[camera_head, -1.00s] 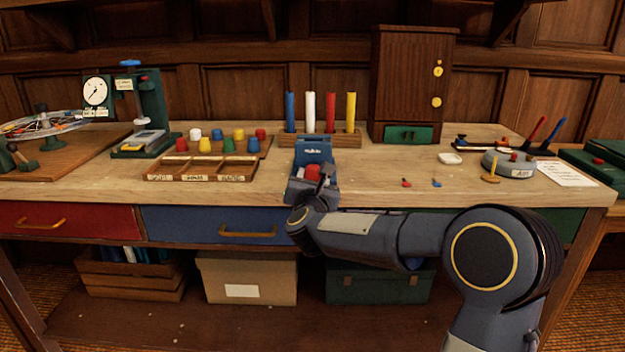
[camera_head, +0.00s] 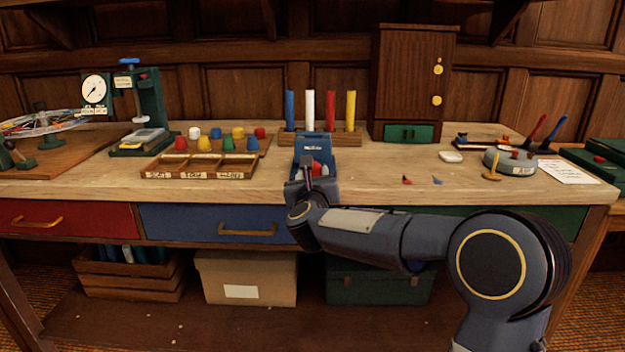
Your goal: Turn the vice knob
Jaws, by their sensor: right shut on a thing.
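The blue vice (camera_head: 314,147) stands near the front edge of the workbench, at the middle of the view. Its red knob (camera_head: 317,169) faces me and is mostly hidden by my right gripper (camera_head: 311,177). My right gripper is shut on the knob, its arm coming in from the lower right. My left gripper is not in view.
A compartmented wooden tray (camera_head: 198,172) with coloured caps behind it lies left of the vice. A rack (camera_head: 342,138) with several coloured rods stands behind. Small red and blue pieces (camera_head: 407,180) lie on the bench to the right. The bench right of the vice is mostly clear.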

